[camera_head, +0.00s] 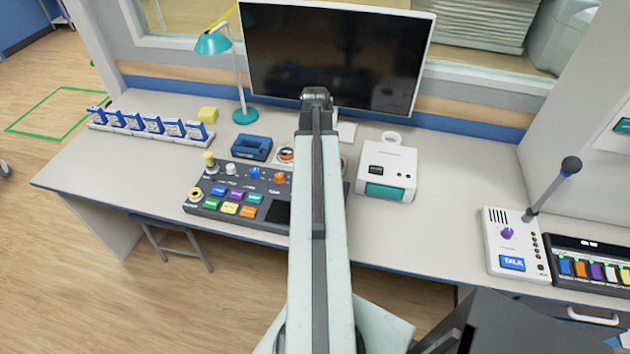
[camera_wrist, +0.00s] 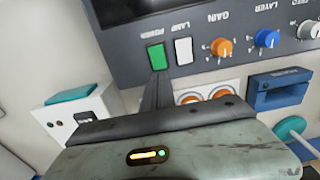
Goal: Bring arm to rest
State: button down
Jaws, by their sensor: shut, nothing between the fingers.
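My arm reaches forward over the desk in the head view, and its far joint stands before the monitor. My gripper (camera_wrist: 158,78) shows in the wrist view as a narrow dark shape, shut and empty. Its tip is close to the green POWER button (camera_wrist: 156,57) of the control console (camera_head: 240,197); I cannot tell whether they touch. The white LAMP button (camera_wrist: 183,51) is beside the green one. The wrist view shows the console upside down. In the head view my arm hides my gripper and the console's right part.
The monitor (camera_head: 335,55) stands behind my arm. A white printer-like box (camera_head: 387,168) is right of the arm. A blue device (camera_head: 252,147) and a teal lamp (camera_head: 245,115) are to the left. A talk unit (camera_head: 512,245) is at right. The desk (camera_head: 440,220) is clear between.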

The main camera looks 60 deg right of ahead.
dwell(0.4)
jog(key=w+a+n, duration=0.5)
jog(key=w+a, duration=1.3)
jog(key=a, duration=0.1)
jog(key=w+a+n, duration=0.1)
jog(key=a+n, duration=0.3)
jog(key=a, duration=1.1)
jog(key=w+a+n, duration=0.2)
jog(key=a+n, duration=0.3)
jog(key=a, duration=1)
jog(key=shift+w+a, duration=0.3)
